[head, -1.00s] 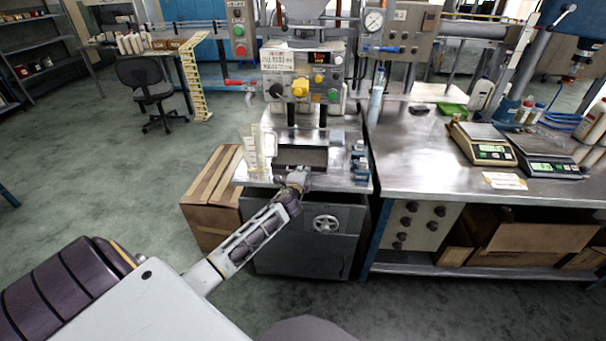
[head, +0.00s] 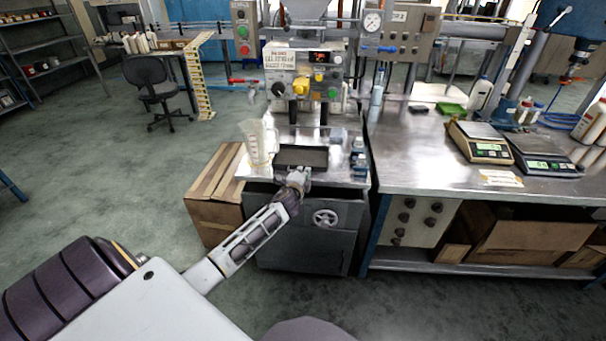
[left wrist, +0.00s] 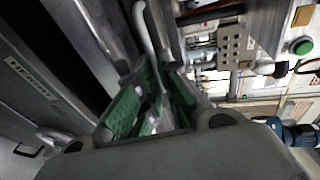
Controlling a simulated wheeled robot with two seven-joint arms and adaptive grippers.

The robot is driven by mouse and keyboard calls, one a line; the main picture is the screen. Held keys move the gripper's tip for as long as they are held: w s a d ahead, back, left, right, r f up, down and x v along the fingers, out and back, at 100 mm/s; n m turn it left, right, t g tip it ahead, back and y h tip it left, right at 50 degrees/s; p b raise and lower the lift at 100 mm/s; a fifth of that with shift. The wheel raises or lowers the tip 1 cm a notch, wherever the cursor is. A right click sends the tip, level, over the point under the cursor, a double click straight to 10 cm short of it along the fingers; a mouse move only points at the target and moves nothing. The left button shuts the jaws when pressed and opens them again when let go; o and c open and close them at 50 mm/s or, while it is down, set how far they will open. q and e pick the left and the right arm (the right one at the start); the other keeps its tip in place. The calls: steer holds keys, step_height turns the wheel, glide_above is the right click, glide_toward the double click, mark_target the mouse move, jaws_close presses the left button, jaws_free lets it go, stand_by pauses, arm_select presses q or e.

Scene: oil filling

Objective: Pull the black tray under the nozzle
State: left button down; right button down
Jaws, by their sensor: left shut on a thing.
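The black tray (head: 303,155) lies on the metal top of the filling machine, below its control box (head: 303,72). My left gripper (head: 297,178) is at the tray's front edge and is shut on it; the fingertips are small and partly hidden in the head view. In the left wrist view, the gripper's green-padded fingers (left wrist: 150,105) are close together, and the tray cannot be told clearly from the dark surfaces around them. The nozzle cannot be made out clearly beneath the control box. My right gripper is not in view.
A cardboard box (head: 213,205) is on the floor at left. A steel bench (head: 420,160) with two scales adjoins at right.

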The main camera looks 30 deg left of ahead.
arm_select(q)
steer(key=c, duration=1.5)
jaws_free()
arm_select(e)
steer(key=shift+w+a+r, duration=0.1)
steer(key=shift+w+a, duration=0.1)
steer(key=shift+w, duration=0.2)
arm_select(q)
steer(key=shift+f, duration=0.1)
steer(key=shift+s, duration=0.1)
steer(key=shift+r+v, duration=0.1)
steer(key=shift+v, duration=2.9)
steer(key=shift+r+v, duration=0.15)
steer(key=shift+v, duration=2.8)
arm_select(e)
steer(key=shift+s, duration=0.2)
